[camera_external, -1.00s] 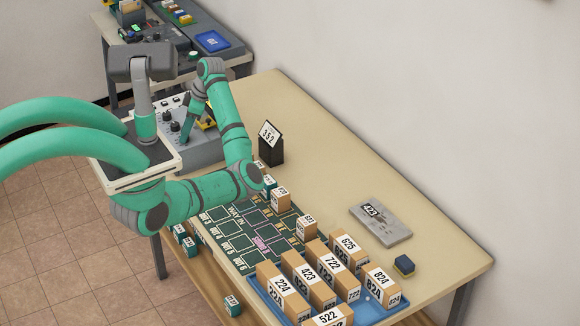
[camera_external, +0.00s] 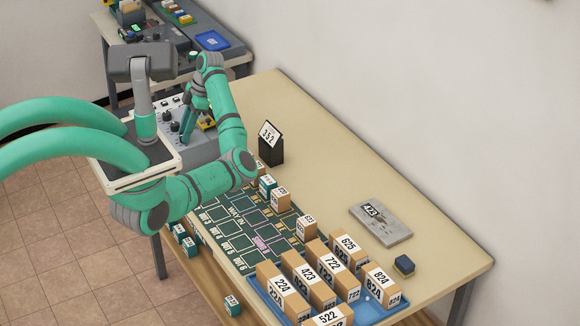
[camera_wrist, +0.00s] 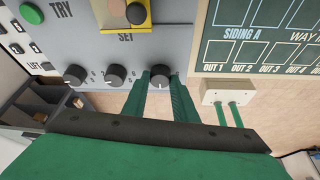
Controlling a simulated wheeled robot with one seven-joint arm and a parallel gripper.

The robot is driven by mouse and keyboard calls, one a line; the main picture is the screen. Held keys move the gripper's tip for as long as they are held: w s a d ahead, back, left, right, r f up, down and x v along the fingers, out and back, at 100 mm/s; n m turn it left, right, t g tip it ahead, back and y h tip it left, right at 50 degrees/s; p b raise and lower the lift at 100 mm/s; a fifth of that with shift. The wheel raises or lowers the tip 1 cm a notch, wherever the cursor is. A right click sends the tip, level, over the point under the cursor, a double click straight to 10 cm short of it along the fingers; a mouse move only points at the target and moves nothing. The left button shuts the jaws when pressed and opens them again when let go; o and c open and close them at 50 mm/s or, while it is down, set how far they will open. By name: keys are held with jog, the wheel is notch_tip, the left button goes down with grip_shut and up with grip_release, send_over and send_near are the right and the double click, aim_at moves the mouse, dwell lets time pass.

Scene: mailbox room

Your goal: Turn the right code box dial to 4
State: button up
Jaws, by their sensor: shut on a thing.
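The code box (camera_external: 199,148) is a grey panel at the far left end of the table, partly hidden behind my arm. In the wrist view its front carries three dark dials in a row under the word SET: a left dial (camera_wrist: 75,75), a middle dial (camera_wrist: 117,77) and the right dial (camera_wrist: 161,79). My gripper (camera_wrist: 161,88) has its two green fingers on either side of the right dial and is shut on it. The dial's white mark shows between the fingertips, but its number cannot be read. In the external view my gripper (camera_external: 186,125) is at the box, its fingertips hard to see.
The dark siding board (camera_wrist: 268,38) is to the right. A 352 sign (camera_external: 270,142) and boxes in a blue tray (camera_external: 381,311) stand along the table.

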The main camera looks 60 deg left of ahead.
jog(key=o, duration=1)
jog(key=shift+o, duration=0.2)
jog(key=shift+r, duration=0.1)
jog(key=v, duration=1)
jog(key=shift+r, duration=0.3)
jog(key=shift+w, duration=0.1)
